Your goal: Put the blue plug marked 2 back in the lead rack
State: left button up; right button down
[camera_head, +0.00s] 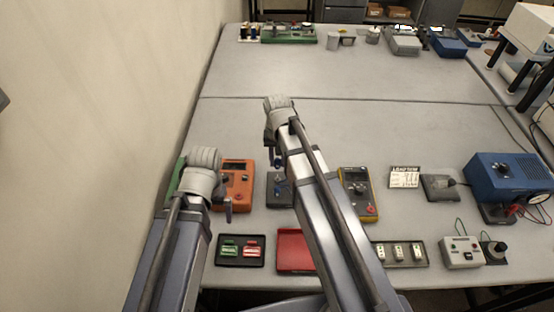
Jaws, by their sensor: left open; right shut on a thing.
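My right gripper (273,148) is over the middle of the near table, shut on a small dark blue piece (276,160), which looks like the blue plug. Its number cannot be read. Just below it in the picture is a dark block with small blue parts (279,188), which looks like the lead rack; my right arm hides its right side. Whether the held piece touches it cannot be told. My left gripper (227,205) is open, low at the left beside the orange meter, its jaws partly hidden.
An orange meter (238,172) and a yellow-edged meter (357,189) stand either side. In front lie a black tray (223,262), a red tray (292,252) and a switch tray (424,258). A blue supply (507,178) stands right.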

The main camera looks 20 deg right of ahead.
pick_arm(q)
jog(key=shift+f, duration=0.1)
pick_arm(e)
jog(key=shift+f, duration=0.1)
pick_arm(q)
notch_tip(320, 180, down, 6)
jog(key=b, duration=0.5)
jog(key=shift+b, duration=0.4)
pick_arm(e)
notch_tip(320, 180, down, 6)
jog(key=shift+r, duration=0.2)
pick_arm(q)
jog(key=shift+f+b, duration=0.1)
jog(key=shift+b, duration=0.2)
pick_arm(e)
jog(key=shift+f, duration=0.3)
dwell(0.6)
jog(key=c, duration=0.6)
grip_release()
jog(key=shift+r, duration=0.2)
notch_tip(320, 180, up, 8)
jog(key=p, duration=0.8)
jog(key=shift+f, duration=0.25)
pick_arm(q)
notch_tip(320, 180, up, 8)
jog(key=shift+f, duration=0.15)
